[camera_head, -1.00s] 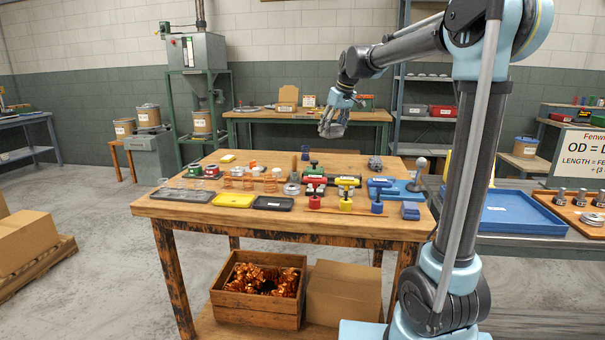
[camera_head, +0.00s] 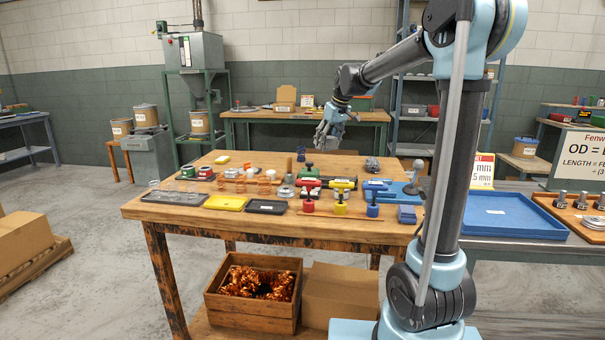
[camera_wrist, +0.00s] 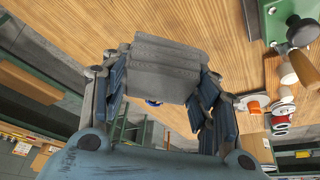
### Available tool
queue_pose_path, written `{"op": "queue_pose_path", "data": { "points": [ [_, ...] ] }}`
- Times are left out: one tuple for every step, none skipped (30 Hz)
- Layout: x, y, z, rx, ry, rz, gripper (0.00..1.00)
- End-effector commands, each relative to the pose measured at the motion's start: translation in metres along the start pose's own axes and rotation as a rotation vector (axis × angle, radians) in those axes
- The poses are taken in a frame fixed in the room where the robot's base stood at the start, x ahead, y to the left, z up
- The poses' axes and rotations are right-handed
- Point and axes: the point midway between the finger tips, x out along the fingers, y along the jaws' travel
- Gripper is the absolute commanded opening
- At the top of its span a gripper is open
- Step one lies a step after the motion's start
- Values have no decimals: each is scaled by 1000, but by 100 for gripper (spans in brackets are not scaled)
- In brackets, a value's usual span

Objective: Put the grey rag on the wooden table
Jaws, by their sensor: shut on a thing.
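My gripper (camera_head: 325,138) is above the far edge of the wooden table (camera_head: 345,227) in the head view. It is shut on the grey rag, which shows as a grey folded piece (camera_wrist: 165,70) between the blue-grey fingers in the wrist view. The rag is held in the air, apart from the tabletop as far as I can tell. The wooden tabletop (camera_wrist: 225,45) also shows behind the rag in the wrist view. In the head view the rag is hard to tell from the fingers.
Coil samples, black and yellow trays (camera_head: 227,203), coloured fixtures (camera_head: 341,208) and a blue plate (camera_head: 412,189) crowd the table's middle and right. A small grey lump (camera_head: 372,164) lies near the far right. The far left tabletop has bare wood. Another wooden bench (camera_head: 262,115) stands behind.

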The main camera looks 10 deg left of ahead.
Motion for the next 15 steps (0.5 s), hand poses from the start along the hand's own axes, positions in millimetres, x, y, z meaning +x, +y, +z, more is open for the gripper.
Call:
{"op": "queue_pose_path", "data": {
  "points": [
    [8,0,3,0,0,0,39],
    [13,0,5,0,0,0,39],
    [19,0,8,0,0,0,39],
    [23,0,9,0,0,0,39],
    [27,0,11,0,0,1,39],
    [32,0,13,0,0,1,39],
    [34,0,14,0,0,1,39],
    [37,0,15,0,0,1,39],
    [39,0,16,0,0,1,39],
    [40,0,17,0,0,1,39],
    [42,0,17,0,0,1,39],
    [43,0,18,0,0,1,39],
    [45,0,19,0,0,1,39],
    [47,0,20,0,0,1,39],
    [51,0,21,0,0,1,39]
  ]
}}
